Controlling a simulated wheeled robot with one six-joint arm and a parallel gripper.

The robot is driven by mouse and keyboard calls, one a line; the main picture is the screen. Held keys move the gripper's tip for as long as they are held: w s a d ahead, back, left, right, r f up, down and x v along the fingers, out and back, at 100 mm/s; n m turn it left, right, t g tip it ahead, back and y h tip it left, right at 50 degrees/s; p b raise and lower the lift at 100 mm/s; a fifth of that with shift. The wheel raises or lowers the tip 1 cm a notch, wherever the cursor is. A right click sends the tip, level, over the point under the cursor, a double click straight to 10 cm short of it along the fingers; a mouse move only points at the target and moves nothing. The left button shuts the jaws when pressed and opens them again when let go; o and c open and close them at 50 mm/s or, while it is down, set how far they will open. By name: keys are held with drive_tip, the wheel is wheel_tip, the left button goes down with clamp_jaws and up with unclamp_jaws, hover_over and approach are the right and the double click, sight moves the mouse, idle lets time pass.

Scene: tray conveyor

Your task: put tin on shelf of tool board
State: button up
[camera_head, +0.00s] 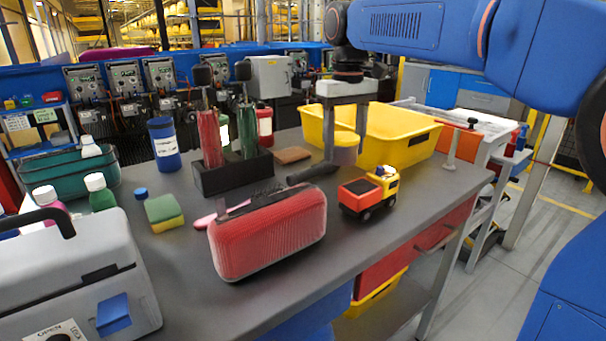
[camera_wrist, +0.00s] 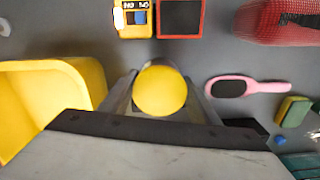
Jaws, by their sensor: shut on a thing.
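The tin (camera_head: 345,155) is a short round can with a yellow top and a pale side. My gripper (camera_head: 346,140) points down and is shut on it, one finger on each side. In the wrist view the tin's round yellow top (camera_wrist: 160,91) shows between the fingertips (camera_wrist: 162,96). The tin is above or on the grey workbench (camera_head: 275,300), beside the yellow bin; I cannot tell if it touches the bench. I cannot make out a tool board or its shelf in either view.
Close around are the yellow bin (camera_head: 400,140), toy truck (camera_head: 368,193), red speaker (camera_head: 268,232), pink brush (camera_wrist: 245,86) and black holder (camera_head: 232,174) with red and green tools. A grey case (camera_head: 85,270) stands front left.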

drive_tip(key=shift+f, duration=4.15)
drive_tip(key=shift+f, duration=0.1)
drive_tip(key=o, duration=1.4)
